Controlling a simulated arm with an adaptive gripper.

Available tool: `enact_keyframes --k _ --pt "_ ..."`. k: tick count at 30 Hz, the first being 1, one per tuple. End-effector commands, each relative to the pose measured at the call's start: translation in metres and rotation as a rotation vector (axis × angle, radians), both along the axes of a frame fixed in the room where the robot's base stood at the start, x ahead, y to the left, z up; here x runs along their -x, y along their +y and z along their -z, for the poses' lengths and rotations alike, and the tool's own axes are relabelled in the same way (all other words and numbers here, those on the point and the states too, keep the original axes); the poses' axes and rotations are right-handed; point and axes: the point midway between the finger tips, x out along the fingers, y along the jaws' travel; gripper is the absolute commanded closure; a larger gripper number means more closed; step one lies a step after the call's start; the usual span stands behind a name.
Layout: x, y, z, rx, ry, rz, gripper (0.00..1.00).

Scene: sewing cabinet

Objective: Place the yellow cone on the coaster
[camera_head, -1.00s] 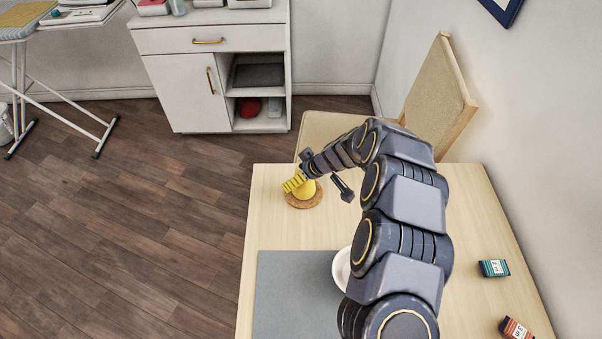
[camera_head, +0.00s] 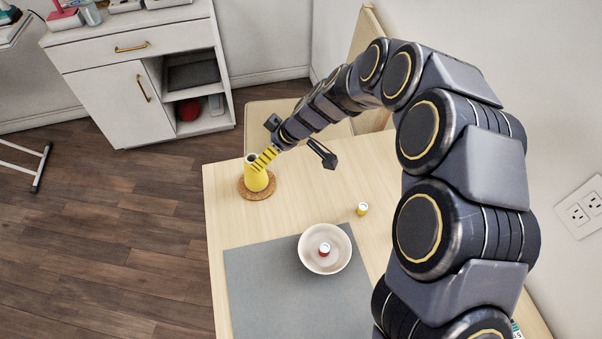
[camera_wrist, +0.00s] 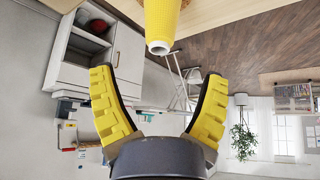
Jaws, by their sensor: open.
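The yellow cone (camera_head: 255,174) stands upright on the round cork coaster (camera_head: 257,190) near the table's far left corner. My gripper (camera_head: 264,160) is open beside the cone's upper part in the head view; one yellow finger overlaps the cone there. In the wrist view the cone (camera_wrist: 162,22) with its pale tip lies ahead of the two spread yellow fingers (camera_wrist: 157,108), with nothing between them. Whether a finger touches the cone cannot be told.
A small yellow spool (camera_head: 362,209) lies right of the cone. A chair (camera_head: 262,118) is behind the table. Bare tabletop lies between coaster and mat.

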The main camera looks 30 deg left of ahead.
Motion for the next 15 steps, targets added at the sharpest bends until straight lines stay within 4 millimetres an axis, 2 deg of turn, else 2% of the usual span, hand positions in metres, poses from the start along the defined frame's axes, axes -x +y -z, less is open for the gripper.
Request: enact_keyframes --k 6,9,11,14,15 --pt "0.0 -0.001 -0.001 0.0 0.002 0.001 0.24" --pt "0.001 -0.008 -0.012 -0.003 0.02 0.02 0.24" --pt "0.002 -0.02 -0.026 -0.002 0.051 0.049 0.24" --pt "0.008 -0.053 -0.058 0.017 0.121 0.128 0.24" --pt "0.013 -0.071 -0.072 0.031 0.154 0.17 0.24"
